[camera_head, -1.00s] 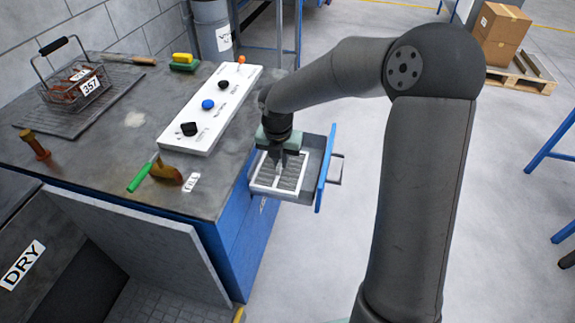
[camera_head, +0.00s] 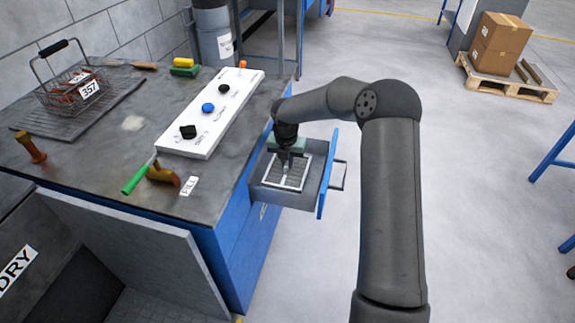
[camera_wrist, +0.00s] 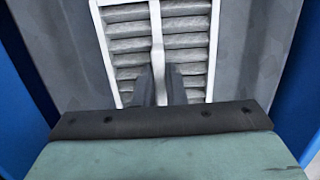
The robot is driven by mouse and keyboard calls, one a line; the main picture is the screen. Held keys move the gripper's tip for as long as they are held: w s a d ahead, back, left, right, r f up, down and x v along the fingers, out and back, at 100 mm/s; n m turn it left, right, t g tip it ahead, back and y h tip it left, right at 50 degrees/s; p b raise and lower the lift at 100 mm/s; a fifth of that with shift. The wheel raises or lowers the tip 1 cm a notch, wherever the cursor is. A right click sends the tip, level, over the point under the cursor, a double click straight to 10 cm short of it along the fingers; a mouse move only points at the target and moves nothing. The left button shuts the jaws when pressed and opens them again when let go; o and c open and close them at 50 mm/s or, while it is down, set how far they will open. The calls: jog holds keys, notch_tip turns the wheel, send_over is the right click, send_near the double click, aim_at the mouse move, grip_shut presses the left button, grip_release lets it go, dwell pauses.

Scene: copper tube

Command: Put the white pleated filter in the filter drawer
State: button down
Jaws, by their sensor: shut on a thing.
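The white pleated filter (camera_head: 287,173) has a white frame with a middle bar and grey pleats. It is inside the pulled-out filter drawer (camera_head: 322,183), lower than the drawer's rim; whether it touches the floor of the drawer I cannot tell. My gripper (camera_head: 285,168) points down into the drawer and is shut on the filter's middle bar. In the wrist view the fingers (camera_wrist: 160,88) pinch the bar of the filter (camera_wrist: 186,52), with grey drawer floor on both sides. The filter's near end is hidden behind my gripper there.
The drawer's blue front and handle (camera_head: 340,175) stick out from the bench. On the bench top are a white panel with knobs (camera_head: 208,130), a green-handled tool (camera_head: 138,178) and a wire basket (camera_head: 70,95). Open floor lies to the right.

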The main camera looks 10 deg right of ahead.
aim_at(286, 165)
jog(key=shift+f, duration=0.45)
jog(key=shift+f, duration=0.15)
jog(key=c, duration=1.5)
grip_release()
notch_tip(286, 165, up, 11)
jog(key=s+p, duration=0.1)
jog(key=p, duration=0.2)
jog(key=s+r+m+h, duration=0.1)
jog(key=s+r+m, duration=0.4)
jog(key=s+m, duration=0.45)
jog(key=s+d+r+m+g+y, duration=0.1)
jog(key=s+m, duration=2)
jog(key=s, duration=0.8)
jog(key=shift+s+d+r+g, duration=0.15)
jog(key=shift+d+r+g, duration=0.1)
jog(key=shift+d+g, duration=0.05)
